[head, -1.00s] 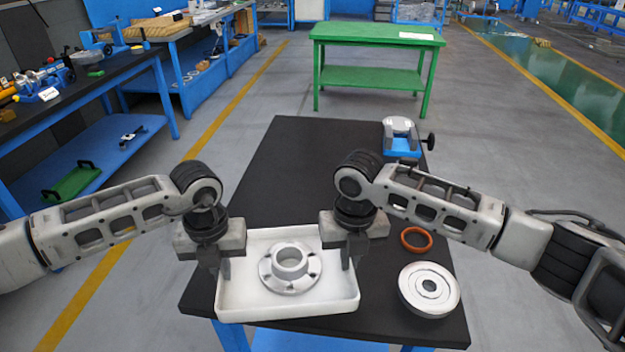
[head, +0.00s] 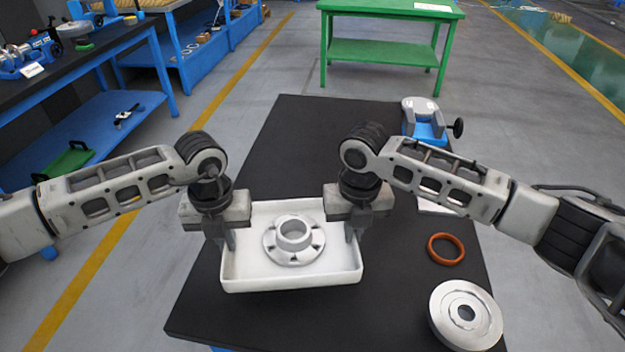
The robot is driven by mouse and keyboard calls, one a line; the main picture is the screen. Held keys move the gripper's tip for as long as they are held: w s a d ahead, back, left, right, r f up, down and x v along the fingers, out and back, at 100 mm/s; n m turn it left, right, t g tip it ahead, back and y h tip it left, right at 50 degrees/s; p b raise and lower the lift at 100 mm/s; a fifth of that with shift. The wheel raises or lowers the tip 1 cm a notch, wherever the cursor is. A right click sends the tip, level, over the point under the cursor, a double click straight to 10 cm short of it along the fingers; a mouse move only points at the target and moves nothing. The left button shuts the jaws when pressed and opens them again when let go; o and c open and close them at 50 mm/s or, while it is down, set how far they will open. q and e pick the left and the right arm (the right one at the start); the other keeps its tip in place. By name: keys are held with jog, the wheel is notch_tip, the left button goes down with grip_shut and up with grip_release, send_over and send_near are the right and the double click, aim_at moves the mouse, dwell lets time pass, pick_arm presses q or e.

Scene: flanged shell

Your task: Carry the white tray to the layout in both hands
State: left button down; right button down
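The white tray (head: 290,282) is in the middle of the head view, over the dark tabletop, with a grey flanged part (head: 294,240) lying in it. My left gripper (head: 228,240) is at the tray's left wall and my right gripper (head: 352,230) is at its right wall. Each has its fingers down at the wall and appears shut on it. The tray looks level and slightly raised, with a dark shadow below its front edge. The layout is not clearly identifiable; an orange ring (head: 445,249) and a round metal flange (head: 465,314) lie to the right.
A blue and grey vise-like fixture (head: 424,122) stands at the table's back right. A white sheet (head: 436,206) lies partly hidden behind my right arm. The black tabletop (head: 285,140) is clear behind the tray. A green table (head: 385,50) stands further back.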

aim_at(352, 245)
pick_arm(q)
jog(key=shift+w+a, duration=0.1)
pick_arm(e)
jog(key=shift+d, duration=0.1)
